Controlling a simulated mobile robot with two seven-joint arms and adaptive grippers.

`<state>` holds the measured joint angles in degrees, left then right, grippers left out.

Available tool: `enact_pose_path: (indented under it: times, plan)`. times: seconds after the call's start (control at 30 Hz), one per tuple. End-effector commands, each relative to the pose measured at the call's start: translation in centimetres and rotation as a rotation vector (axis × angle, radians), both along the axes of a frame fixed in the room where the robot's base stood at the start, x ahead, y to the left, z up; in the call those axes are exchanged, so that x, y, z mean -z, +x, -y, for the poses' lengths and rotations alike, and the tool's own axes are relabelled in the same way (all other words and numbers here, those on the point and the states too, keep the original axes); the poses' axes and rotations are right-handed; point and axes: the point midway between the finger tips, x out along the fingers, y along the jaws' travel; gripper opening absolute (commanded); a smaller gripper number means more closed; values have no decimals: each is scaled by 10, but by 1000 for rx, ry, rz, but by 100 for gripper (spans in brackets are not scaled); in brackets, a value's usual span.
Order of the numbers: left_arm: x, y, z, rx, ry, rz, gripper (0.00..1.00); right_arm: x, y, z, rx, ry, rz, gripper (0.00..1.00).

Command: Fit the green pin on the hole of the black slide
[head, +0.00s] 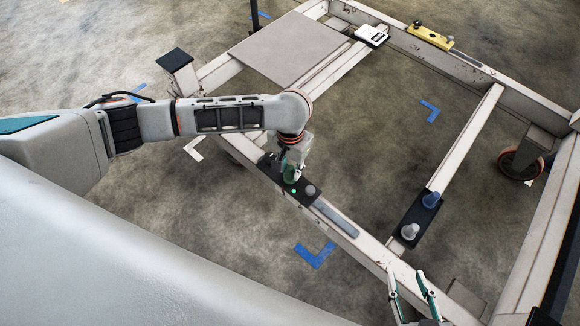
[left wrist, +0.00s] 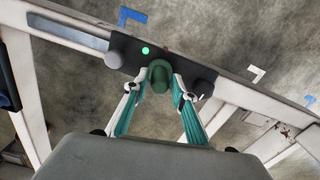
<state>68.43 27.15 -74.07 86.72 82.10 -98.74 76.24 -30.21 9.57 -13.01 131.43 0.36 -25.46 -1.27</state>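The green pin (left wrist: 160,76) is between the fingertips of my left gripper (left wrist: 158,84), which looks shut on it. In the head view the left gripper (head: 291,172) points down over the black slide (head: 302,196), with the pin (head: 289,173) partly hidden. The pin is at the slide; I cannot tell whether it is in the hole. My right gripper (head: 413,293) is open and empty at the bottom edge.
A second black plate (head: 418,222) on the cross beam carries a blue pin (head: 431,199) and a grey pin (head: 410,231). A grey flat strip (head: 336,219) lies along the near beam. A yellow part (head: 430,36) and a white device (head: 371,36) sit at the back.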

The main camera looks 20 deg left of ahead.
Motion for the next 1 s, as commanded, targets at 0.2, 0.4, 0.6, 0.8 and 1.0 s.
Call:
enact_pose_path:
  times: [0.2,0.4,0.6,0.8,1.0]
  plan:
    - [0,0,0,0,0,0,37,0,-1,0,0,-1,-2,35]
    - [-2,0,0,1,0,0,37,3,-7,0,-1,1,-12,35]
    - [-28,1,0,3,-2,4,37,2,-5,0,0,0,-10,35]
    - [-70,1,0,2,-1,5,37,2,-5,0,0,0,-10,35]
    - [-103,1,0,2,0,4,37,2,-4,0,1,0,-8,35]
